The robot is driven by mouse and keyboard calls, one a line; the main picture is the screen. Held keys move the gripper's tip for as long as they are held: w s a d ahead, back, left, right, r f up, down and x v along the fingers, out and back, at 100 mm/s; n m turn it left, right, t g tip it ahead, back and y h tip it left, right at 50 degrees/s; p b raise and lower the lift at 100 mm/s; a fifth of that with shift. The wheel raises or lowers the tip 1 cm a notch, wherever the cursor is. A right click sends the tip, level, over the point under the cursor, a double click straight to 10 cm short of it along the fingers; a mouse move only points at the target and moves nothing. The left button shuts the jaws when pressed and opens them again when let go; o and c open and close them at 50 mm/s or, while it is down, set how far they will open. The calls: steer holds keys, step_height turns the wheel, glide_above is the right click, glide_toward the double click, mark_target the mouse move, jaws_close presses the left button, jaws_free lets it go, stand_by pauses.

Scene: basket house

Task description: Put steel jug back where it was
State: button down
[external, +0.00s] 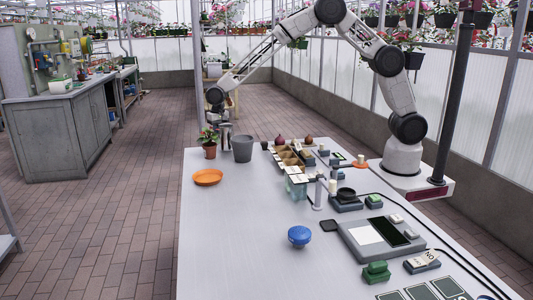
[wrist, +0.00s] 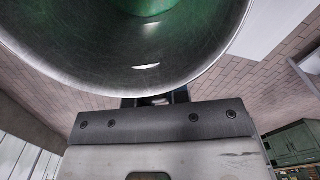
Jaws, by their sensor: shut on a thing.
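The steel jug fills the top of the wrist view, its shiny metal rim (wrist: 130,82) curving across and its inside showing green. My gripper (wrist: 155,97) is shut on the jug just below that rim; the fingertips are mostly hidden. In the external view my gripper (external: 220,122) is at the far left end of the table, just behind the potted plant. The jug is small and partly hidden there, so its height over the table is hard to tell.
A potted plant (external: 209,150) and a grey pot (external: 242,149) stand close by my gripper. A wooden divided box (external: 287,157) and several small devices line the table's right side. The table's left front (external: 235,235) is clear.

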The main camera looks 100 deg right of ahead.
step_height(320, 180, up, 14)
steer(key=w+a+n, duration=0.1)
steer(key=a+n, duration=1.2)
steer(key=a, duration=3.9)
steer(key=shift+f, duration=2.6)
step_height(320, 180, down, 6)
steer(key=shift+f, duration=0.1)
steer(key=shift+f, duration=1.85)
